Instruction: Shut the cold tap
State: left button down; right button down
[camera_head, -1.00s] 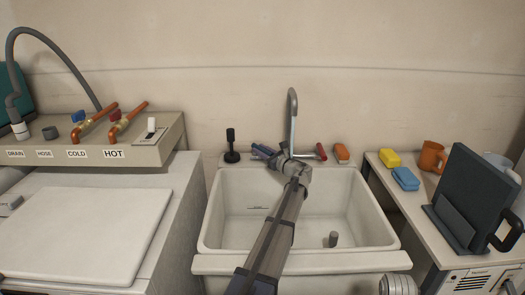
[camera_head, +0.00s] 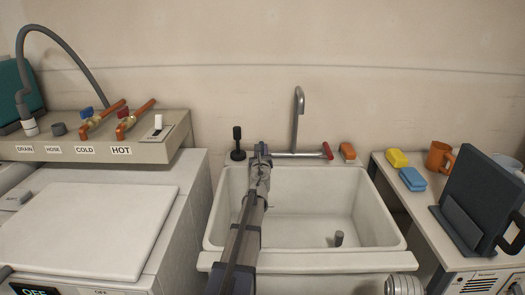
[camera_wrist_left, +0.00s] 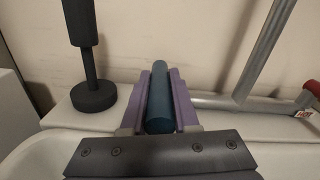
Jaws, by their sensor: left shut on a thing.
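The sink faucet has a tall grey spout (camera_head: 298,115) and a red-tipped handle (camera_head: 327,150) on its right. My left gripper (camera_head: 259,152) is at the faucet's left side, above the back rim of the sink (camera_head: 305,258). In the left wrist view, the gripper's purple fingers (camera_wrist_left: 160,90) are shut on a dark blue cylindrical handle (camera_wrist_left: 158,108), which lies lengthwise between them. In the head view, my gripper and arm mostly hide this handle. My right gripper is not in view.
A black upright fixture (camera_head: 237,145) stands close left of my left gripper. An orange block (camera_head: 347,151) sits on the sink's back rim. At left, a valve box (camera_head: 150,152) has COLD and HOT valves.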

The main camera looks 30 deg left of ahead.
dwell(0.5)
pick_arm(q)
jog(key=c, duration=0.7)
grip_release()
jog(key=shift+s, duration=0.15)
jog(key=v, duration=0.7)
jog(key=shift+s+d, duration=0.1)
jog(key=shift+s, duration=0.2)
